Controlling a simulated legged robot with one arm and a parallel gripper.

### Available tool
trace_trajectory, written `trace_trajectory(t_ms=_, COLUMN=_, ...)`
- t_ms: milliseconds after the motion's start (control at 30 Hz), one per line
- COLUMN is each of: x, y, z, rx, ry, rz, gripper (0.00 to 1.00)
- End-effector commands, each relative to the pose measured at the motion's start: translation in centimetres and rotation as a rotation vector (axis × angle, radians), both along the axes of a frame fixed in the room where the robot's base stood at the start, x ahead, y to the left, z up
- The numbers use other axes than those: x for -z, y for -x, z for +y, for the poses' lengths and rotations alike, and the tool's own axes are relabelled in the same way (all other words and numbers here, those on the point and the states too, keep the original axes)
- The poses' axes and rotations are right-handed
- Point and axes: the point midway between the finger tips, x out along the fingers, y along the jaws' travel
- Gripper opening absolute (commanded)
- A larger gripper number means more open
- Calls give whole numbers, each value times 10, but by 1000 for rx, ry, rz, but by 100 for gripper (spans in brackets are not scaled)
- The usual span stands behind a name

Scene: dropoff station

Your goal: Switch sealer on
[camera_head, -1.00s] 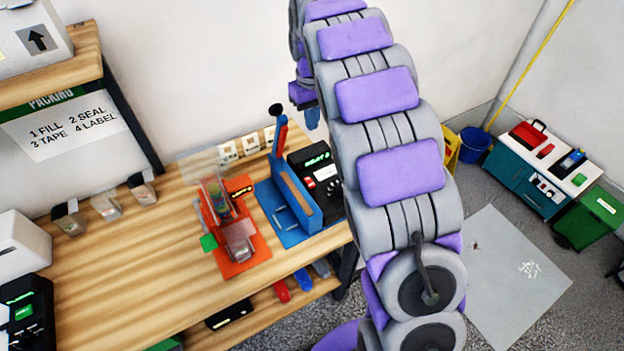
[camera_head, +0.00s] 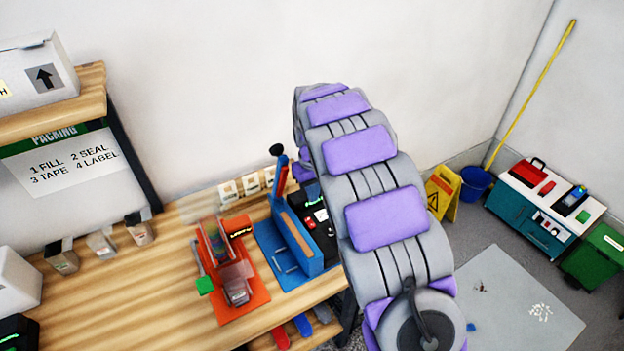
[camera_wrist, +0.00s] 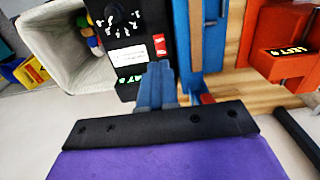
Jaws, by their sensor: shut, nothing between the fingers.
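The blue sealer (camera_head: 295,240) stands on the wooden bench with its lever raised. Beside it is a black control box (camera_head: 314,215) with a lit green display, partly hidden by my arm. In the wrist view the box (camera_wrist: 128,35) shows a red rocker switch (camera_wrist: 159,45), a white label, a dark knob (camera_wrist: 115,12) and the green display. My gripper (camera_wrist: 156,72) is shut and empty, its blue fingertips over the box's edge by the display, just short of the switch in the picture. Contact cannot be told. In the head view my arm hides the fingers.
An orange tape dispenser (camera_head: 240,283) stands left of the sealer; in the wrist view an orange device (camera_wrist: 285,45) is close by. Small label boxes (camera_head: 250,184) line the back wall. A yellow floor sign (camera_head: 443,192) and blue bucket (camera_head: 475,184) stand beyond the bench.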

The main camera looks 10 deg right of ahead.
Motion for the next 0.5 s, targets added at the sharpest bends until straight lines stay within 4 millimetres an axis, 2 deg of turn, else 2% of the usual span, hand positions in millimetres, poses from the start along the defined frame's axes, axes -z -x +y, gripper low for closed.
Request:
trace_trajectory(t_ms=33, x=12, y=0, z=0, rx=0, ry=0, rz=1, gripper=0)
trace_trajectory(t_ms=500, x=101, y=0, z=0, rx=1, ry=0, rz=0, gripper=0)
